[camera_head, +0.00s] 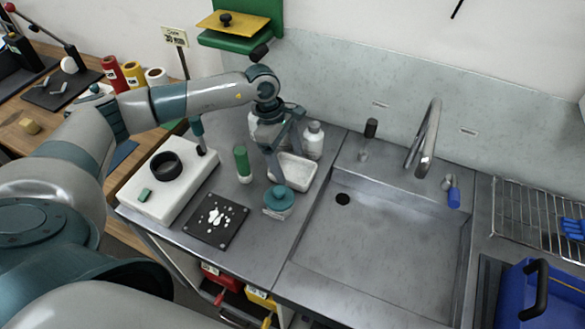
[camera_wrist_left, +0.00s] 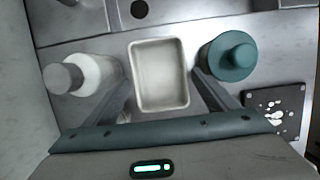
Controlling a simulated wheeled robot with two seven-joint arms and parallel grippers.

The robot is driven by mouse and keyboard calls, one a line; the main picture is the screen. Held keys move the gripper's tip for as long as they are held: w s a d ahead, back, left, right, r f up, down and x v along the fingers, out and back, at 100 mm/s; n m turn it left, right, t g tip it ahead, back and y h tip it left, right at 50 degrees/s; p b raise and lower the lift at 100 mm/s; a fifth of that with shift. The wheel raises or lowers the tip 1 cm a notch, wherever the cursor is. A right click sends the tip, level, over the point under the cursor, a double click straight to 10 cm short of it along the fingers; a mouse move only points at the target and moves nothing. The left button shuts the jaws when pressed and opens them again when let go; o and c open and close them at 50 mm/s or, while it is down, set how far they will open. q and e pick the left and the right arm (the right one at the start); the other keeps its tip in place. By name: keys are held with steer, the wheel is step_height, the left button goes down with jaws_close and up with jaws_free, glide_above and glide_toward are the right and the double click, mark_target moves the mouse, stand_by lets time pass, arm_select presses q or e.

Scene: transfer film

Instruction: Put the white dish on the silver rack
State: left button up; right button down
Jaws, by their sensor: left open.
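The white dish (camera_head: 297,176) is a small rectangular tray, empty, on the steel counter left of the sink. In the left wrist view the dish (camera_wrist_left: 160,75) lies between my two fingers. My left gripper (camera_head: 279,143) is open and empty, pointing down over the dish's back left part; whether its fingers touch the dish I cannot tell. The silver rack (camera_head: 512,213) is a wire rack at the far right, beyond the sink. My right gripper is not in view.
A teal-lidded jar (camera_head: 278,201) stands just in front of the dish, and a white bottle (camera_head: 313,141) just behind it. A green-topped tube (camera_head: 242,163) stands left. The empty sink (camera_head: 385,235) and tall faucet (camera_head: 425,135) lie between dish and rack. A blue container (camera_head: 545,295) stands before the rack.

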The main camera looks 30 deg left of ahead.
mark_target(292, 172)
arm_select(q)
steer(key=shift+p+x, duration=0.4)
steer(key=shift+x, duration=0.5)
steer(key=shift+f, duration=0.35)
steer(key=shift+c, duration=0.6)
steer(key=c, duration=0.8)
steer(key=shift+r, duration=0.15)
